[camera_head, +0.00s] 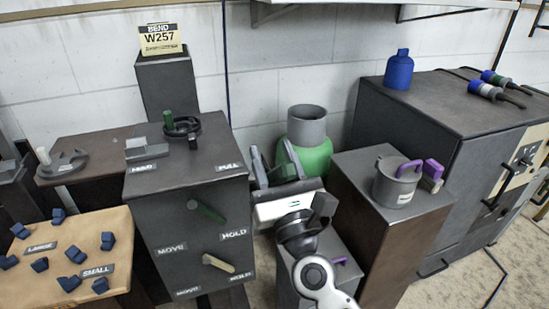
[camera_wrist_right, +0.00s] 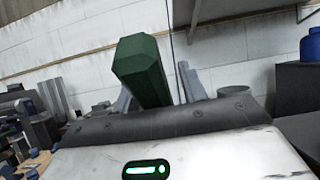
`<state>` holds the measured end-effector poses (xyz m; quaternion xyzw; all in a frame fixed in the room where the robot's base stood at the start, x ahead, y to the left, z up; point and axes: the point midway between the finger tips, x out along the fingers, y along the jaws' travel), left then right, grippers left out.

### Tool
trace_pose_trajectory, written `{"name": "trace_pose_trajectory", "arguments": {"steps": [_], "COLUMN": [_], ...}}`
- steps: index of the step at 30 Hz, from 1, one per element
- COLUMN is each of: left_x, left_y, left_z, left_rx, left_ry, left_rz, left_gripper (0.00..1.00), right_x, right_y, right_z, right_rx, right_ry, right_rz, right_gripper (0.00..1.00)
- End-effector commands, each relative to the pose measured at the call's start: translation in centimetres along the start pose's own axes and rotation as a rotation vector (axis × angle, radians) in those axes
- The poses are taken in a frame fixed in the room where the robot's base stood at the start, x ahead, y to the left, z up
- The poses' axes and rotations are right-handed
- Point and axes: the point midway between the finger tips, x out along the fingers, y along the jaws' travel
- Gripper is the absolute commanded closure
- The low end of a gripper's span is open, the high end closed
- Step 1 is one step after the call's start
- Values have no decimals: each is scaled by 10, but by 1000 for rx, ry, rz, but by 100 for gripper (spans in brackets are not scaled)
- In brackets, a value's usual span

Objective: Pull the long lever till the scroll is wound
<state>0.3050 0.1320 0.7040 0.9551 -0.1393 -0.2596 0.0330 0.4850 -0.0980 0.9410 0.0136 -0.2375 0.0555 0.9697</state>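A dark box (camera_head: 189,240) stands left of centre in the head view. A green lever (camera_head: 207,211) and a tan lever (camera_head: 218,263) stick out of its front; I cannot tell which is the long lever. No scroll is clearly recognisable. My right gripper (camera_head: 272,160) is right of the box, its two fingers spread with a gap between them, apart from both levers in the head view. In the right wrist view, a dark green six-sided bar (camera_wrist_right: 140,70) rises beyond the gripper's white body (camera_wrist_right: 190,155); contact is unclear. My left gripper is out of view.
A green tank (camera_head: 312,160) stands behind my right gripper. A dark pedestal with a grey mug (camera_head: 397,182) and a large cabinet (camera_head: 430,115) are to the right. A wooden table (camera_head: 75,245) with several blue blocks is at the left. A black ring (camera_head: 182,127) lies on the box.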

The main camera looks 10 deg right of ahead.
Motion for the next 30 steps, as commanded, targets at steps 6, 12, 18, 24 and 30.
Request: {"name": "trace_pose_trajectory", "arguments": {"steps": [6, 12, 18, 24, 30], "left_x": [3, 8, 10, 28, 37], "left_y": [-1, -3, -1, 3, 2], "left_z": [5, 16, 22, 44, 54], "left_rx": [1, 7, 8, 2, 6], "left_ry": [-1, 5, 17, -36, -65], "left_rz": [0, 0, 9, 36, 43], "left_gripper": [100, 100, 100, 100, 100], "right_x": [-13, -56, -106, -142, -158], "right_y": [0, 0, 0, 0, 0], "right_z": [-2, -5, -5, -3, -1], "right_rx": [0, -2, -1, 0, 0], "right_ry": [0, 3, 4, 3, 1], "right_rz": [0, 3, 4, 3, 0], "right_gripper": [58, 58, 58, 58, 58]}}
